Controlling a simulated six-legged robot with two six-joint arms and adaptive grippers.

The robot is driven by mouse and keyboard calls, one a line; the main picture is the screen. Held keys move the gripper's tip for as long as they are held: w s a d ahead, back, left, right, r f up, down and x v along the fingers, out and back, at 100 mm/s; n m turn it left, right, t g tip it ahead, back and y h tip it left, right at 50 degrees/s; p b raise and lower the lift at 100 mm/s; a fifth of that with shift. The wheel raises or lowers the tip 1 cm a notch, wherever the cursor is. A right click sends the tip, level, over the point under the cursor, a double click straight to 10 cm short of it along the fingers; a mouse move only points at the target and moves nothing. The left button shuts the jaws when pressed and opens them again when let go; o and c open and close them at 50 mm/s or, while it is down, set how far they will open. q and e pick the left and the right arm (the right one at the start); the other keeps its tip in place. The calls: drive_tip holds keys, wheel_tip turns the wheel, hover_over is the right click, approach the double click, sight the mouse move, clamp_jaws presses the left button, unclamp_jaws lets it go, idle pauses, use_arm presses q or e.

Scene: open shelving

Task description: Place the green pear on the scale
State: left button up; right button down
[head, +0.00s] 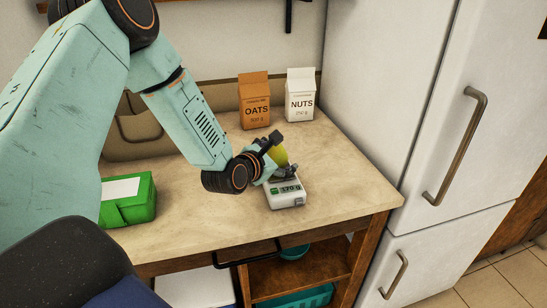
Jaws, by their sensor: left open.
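The green pear (279,154), yellowish green, shows in the head view at the back of the scale, partly hidden by my left gripper. The white scale (287,199) stands near the counter's front right, and its green display appears to read 170 g. My left gripper (274,158) is open, with its fingers close around the pear, over the scale. The pear's underside and the scale's plate are mostly hidden, so I cannot see their contact directly. My right gripper is not in view.
An orange oats carton (254,101) and a white nuts carton (300,95) stand at the back of the counter (345,185). A green box (129,201) is at the left. A white fridge (420,100) borders the right side. The counter right of the scale is clear.

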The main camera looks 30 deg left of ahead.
use_arm(q)
drive_tip(key=shift+s+d+r, duration=0.15)
drive_tip(key=shift+r, duration=0.1)
drive_tip(key=p+v, duration=0.2)
drive_tip(key=v, duration=0.5)
drive_tip(key=p, duration=0.3)
approach(276, 155)
drive_tip(key=shift+d, duration=0.25)
drive_tip(key=shift+s+a, duration=0.15)
idle(0.5)
